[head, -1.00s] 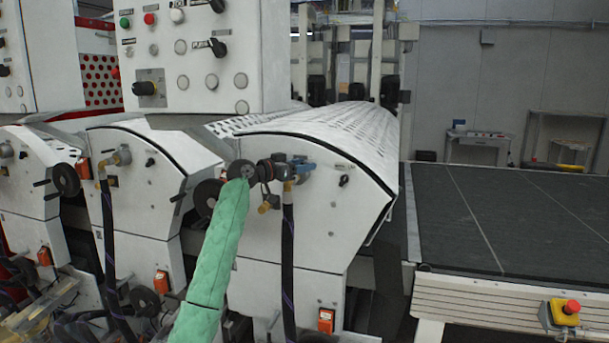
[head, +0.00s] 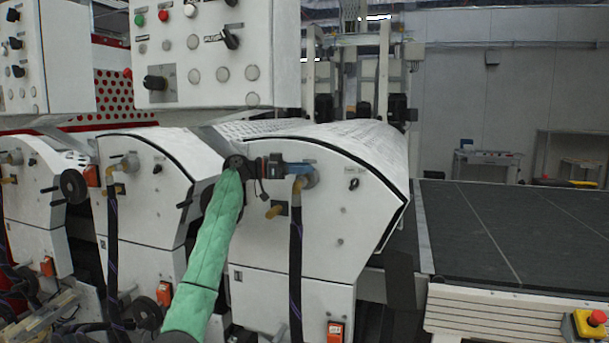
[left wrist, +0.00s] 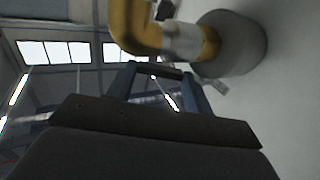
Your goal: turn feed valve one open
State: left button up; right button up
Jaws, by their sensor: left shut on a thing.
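The feed valve, a brass elbow (head: 299,184) on a round grey boss (head: 311,177), sits on the white side panel of the nearest coater unit, with a dark hose hanging below it. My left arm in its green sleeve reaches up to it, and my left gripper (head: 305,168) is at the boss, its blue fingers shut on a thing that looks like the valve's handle. In the left wrist view the brass elbow (left wrist: 140,25) and grey boss (left wrist: 232,42) are just beyond the blue fingers (left wrist: 160,75). A dark bar spans between the fingertips; the handle's angle is unclear. My right gripper is out of view.
A control box (head: 215,50) with buttons and knobs hangs above. A similar brass valve (head: 118,166) is on the unit to the left. A dark conveyor (head: 510,225) lies to the right, with a red emergency button (head: 597,317) at its front.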

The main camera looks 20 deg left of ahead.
pick_arm(q)
jog(key=shift+a+r+m+g+h+b, duration=0.1)
jog(key=shift+a+m+g+h+b, duration=0.2)
jog(key=shift+g, duration=0.3)
jog(key=shift+a+m+g+h+b, duration=0.25)
jog(key=shift+m+g, duration=0.15)
jog(key=shift+g, duration=0.1)
jog(key=shift+a+m+g+h+b, duration=0.15)
jog(key=shift+m+g+b, duration=0.1)
jog(key=shift+m+g, duration=0.2)
jog(key=shift+w+a+r+m+g+h+b, duration=0.2)
jog(key=shift+m+g, duration=0.25)
jog(key=shift+g, duration=0.3)
jog(key=shift+s+a+f+m+g+h+b, duration=0.1)
jog(key=shift+a+m+g+b, duration=0.25)
jog(key=shift+g, duration=0.35)
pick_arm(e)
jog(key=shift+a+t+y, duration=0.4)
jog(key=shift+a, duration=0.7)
pick_arm(q)
jog(key=shift+d, duration=0.1)
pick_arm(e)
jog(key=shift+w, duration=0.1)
pick_arm(q)
jog(key=o, duration=1.4)
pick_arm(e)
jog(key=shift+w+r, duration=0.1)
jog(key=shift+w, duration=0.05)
